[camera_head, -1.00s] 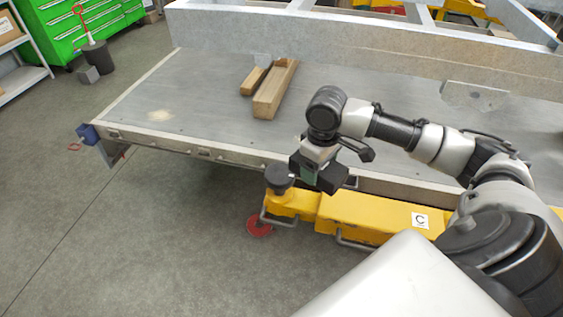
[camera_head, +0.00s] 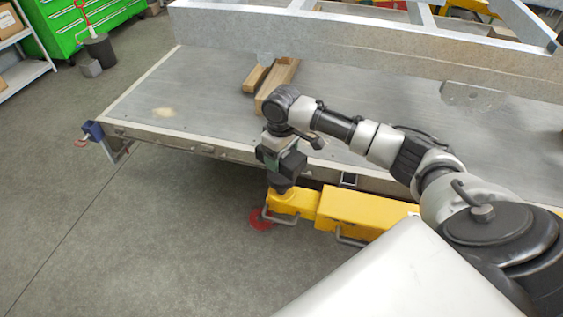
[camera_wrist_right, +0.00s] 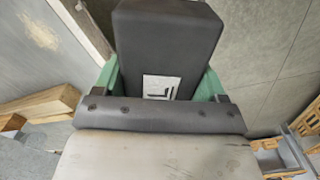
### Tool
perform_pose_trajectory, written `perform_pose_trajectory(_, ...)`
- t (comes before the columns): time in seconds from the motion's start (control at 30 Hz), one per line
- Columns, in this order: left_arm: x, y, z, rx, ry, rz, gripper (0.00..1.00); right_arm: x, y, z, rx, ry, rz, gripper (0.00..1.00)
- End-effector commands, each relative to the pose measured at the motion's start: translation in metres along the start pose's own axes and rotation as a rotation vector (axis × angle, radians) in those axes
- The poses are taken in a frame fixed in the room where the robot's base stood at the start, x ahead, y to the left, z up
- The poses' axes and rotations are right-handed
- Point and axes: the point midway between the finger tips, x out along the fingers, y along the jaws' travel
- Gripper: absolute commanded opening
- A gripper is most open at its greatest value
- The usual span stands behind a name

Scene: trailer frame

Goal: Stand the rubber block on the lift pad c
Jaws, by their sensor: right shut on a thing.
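The dark rubber block (camera_wrist_right: 170,35) with a white label fills the top middle of the right wrist view. My right gripper (camera_wrist_right: 160,84) is shut on it, with green fingers along its two sides. In the head view my right gripper (camera_head: 280,160) is directly above or just behind the dark round lift pad c (camera_head: 281,185), at the left end of the yellow lift. The gripper and block partly cover the pad. I cannot tell whether the block touches it. My left gripper is out of view.
The yellow lift body (camera_head: 365,213) sits beside the grey trailer deck (camera_head: 205,95). Wooden beams (camera_head: 278,82) lie on the deck near the metal frame (camera_head: 340,35). A red disc (camera_head: 261,219) is at the lift's foot.

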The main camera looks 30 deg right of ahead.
Motion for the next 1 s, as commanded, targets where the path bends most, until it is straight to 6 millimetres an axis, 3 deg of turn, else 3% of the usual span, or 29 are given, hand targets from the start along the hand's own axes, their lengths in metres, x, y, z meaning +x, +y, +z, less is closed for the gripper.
perform_pose_trajectory(0.3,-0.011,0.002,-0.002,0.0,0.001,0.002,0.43,0.036,0.0,0.0,0.0,0.001,0.001,0.32)
perform_pose_trajectory(0.67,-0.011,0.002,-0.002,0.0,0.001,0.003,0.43,0.041,0.0,0.0,0.0,0.002,0.001,0.32)
perform_pose_trajectory(0.7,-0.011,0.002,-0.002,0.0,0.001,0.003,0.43,0.042,0.0,0.0,0.0,0.0,0.001,0.75)
perform_pose_trajectory(0.87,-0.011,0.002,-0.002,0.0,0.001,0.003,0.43,0.042,0.0,0.0,0.0,0.0,0.001,0.98)
perform_pose_trajectory(1.0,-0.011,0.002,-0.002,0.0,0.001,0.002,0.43,0.042,0.0,0.0,0.0,0.0,0.001,0.98)
